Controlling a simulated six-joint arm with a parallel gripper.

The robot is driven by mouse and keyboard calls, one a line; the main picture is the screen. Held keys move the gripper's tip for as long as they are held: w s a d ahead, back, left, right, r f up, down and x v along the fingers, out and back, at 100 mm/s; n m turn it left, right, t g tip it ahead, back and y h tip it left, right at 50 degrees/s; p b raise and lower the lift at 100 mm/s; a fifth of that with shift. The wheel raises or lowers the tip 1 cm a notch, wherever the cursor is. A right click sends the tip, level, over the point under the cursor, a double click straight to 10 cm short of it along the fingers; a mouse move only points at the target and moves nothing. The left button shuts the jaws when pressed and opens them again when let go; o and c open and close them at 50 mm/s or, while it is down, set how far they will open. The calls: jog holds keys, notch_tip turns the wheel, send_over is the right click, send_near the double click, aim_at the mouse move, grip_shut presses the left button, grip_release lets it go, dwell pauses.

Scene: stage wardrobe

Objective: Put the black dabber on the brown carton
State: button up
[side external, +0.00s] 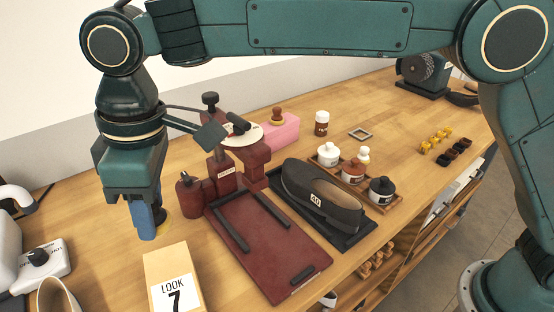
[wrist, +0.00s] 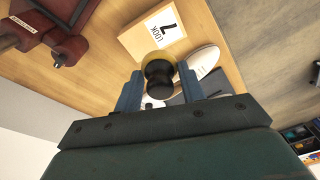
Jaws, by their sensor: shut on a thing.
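The black dabber (wrist: 159,80) has a dark rounded handle and a yellow pad. It sits between the two blue fingers of my gripper (wrist: 159,88) in the wrist view, which are shut on it. I cannot tell whether the pad touches the table. The brown carton (side external: 166,258) has a white "LOOK 7" label and stands just in front of my gripper. It also shows in the wrist view (wrist: 135,38), with its top bare.
A dark red press (side external: 270,245) stands right of my gripper. A black shoe (side external: 320,195) on a dark tray and several jars (side external: 352,170) are farther right. A white box with a black knob (side external: 42,262) and a pale shoe (side external: 60,296) are at the left.

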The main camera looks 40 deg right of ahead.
aim_at(169, 278)
notch_tip(169, 278, down, 8)
jog(key=w+a+m, duration=0.1)
jog(key=w+m, duration=0.1)
jog(key=m, duration=0.3)
jog(key=shift+r+m+t+h, duration=0.25)
jog(key=shift+m+t+h, duration=0.05)
jog(key=shift+t, duration=0.1)
jog(key=shift+a+f, duration=0.1)
jog(key=shift+f, duration=0.05)
jog(key=shift+f, duration=3.85)
jog(key=o, duration=1)
jog(key=shift+f, duration=0.15)
jog(key=shift+o, duration=0.2)
